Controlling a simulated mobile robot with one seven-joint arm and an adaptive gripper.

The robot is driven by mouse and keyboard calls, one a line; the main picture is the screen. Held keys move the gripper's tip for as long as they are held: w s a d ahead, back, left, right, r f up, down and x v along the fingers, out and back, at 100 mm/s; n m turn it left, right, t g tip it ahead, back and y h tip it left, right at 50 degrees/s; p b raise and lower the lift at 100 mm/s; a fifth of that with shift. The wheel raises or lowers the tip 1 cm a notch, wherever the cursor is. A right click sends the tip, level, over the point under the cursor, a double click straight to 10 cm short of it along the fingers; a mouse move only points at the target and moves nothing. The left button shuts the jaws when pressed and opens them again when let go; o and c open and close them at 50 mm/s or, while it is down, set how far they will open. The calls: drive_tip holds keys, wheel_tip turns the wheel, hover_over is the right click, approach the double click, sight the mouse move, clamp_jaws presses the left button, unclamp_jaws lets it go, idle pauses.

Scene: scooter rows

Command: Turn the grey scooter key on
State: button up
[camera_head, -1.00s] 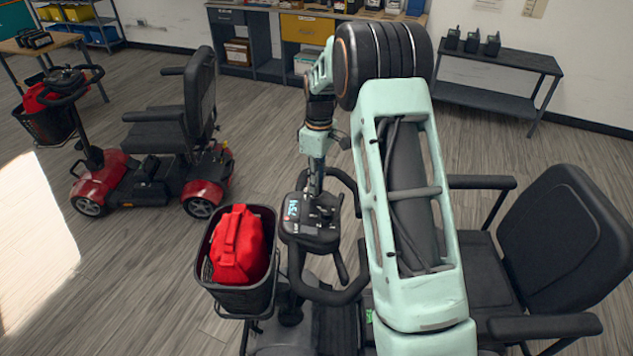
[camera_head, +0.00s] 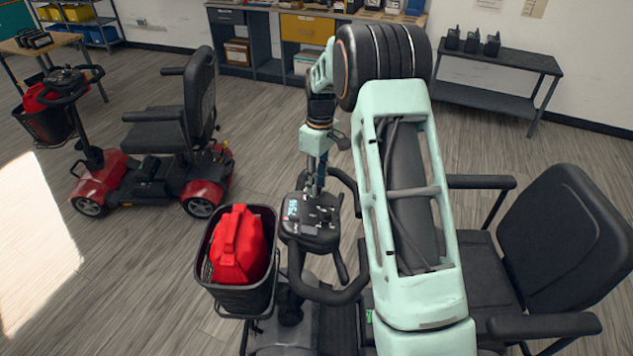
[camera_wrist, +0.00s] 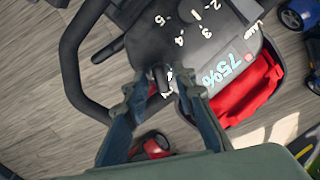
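The grey scooter's control console (camera_head: 312,228) is below my gripper (camera_head: 313,188) in the head view. In the wrist view the console (camera_wrist: 200,45) has a dial marked with numbers and a lit display (camera_wrist: 228,68) reading 75%. A small dark upright piece (camera_wrist: 160,78), seemingly the key, stands at the console's near edge. My gripper's two fingers (camera_wrist: 158,92) are apart, one on each side of it. I cannot tell whether either finger touches it. The key is too small to make out in the head view.
A basket (camera_head: 240,297) with a red bag (camera_head: 238,248) hangs on the scooter's front. Black handlebar loops surround the console. The scooter seat (camera_head: 570,240) is at the right. A red scooter (camera_head: 150,180) stands at the left, with open floor between.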

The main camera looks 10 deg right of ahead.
wheel_tip(320, 180, up, 12)
drive_tip(key=shift+w+d, duration=0.3)
drive_tip(key=shift+w, duration=0.05)
idle(0.4)
